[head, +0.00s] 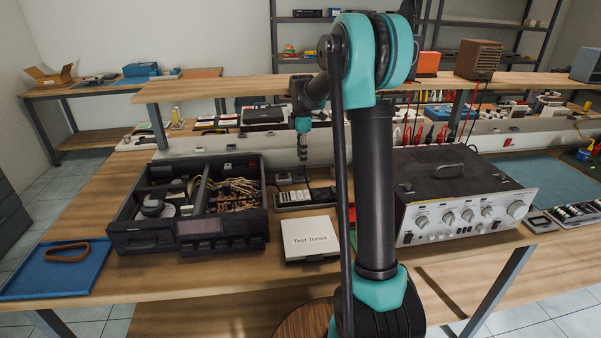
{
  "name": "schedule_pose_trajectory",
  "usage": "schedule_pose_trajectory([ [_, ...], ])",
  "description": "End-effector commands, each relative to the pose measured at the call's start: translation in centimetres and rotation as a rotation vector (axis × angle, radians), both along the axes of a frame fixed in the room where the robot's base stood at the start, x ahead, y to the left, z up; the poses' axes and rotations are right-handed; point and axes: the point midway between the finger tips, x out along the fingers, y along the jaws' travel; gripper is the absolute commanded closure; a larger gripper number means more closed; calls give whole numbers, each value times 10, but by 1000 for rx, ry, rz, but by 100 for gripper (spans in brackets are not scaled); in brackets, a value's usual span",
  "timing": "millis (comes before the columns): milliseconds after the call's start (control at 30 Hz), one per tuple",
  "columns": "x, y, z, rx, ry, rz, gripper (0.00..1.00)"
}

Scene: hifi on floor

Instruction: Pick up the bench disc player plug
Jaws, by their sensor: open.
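The disc player appears to be the black unit (150,240) at left on the bench, its top open and parts and pale cables (245,188) showing inside. I cannot make out its plug for certain. A small dark-topped piece (283,178) stands at the back left of a dark strip (318,203) with pale blocks; it may be a plug. My gripper (303,162) points down above this strip, just right of that piece and seemingly apart from it. Its fingers are small and dark here, and I see nothing held between them.
A white "Test Tones" case (310,237) lies in front of the strip. A silver-fronted amplifier (465,215) stands at right. A blue tray (55,270) with a brown ring is at far left. A raised shelf (220,88) runs behind my gripper. My arm hides the middle.

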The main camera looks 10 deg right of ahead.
Motion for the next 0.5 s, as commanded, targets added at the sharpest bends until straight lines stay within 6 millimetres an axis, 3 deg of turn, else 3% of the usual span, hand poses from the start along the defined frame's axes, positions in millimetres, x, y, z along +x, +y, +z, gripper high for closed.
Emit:
schedule_pose_trajectory([
  [167,0,1,-10,0,0,0,59],
  [500,2,4,-53,0,0,-1,59],
])
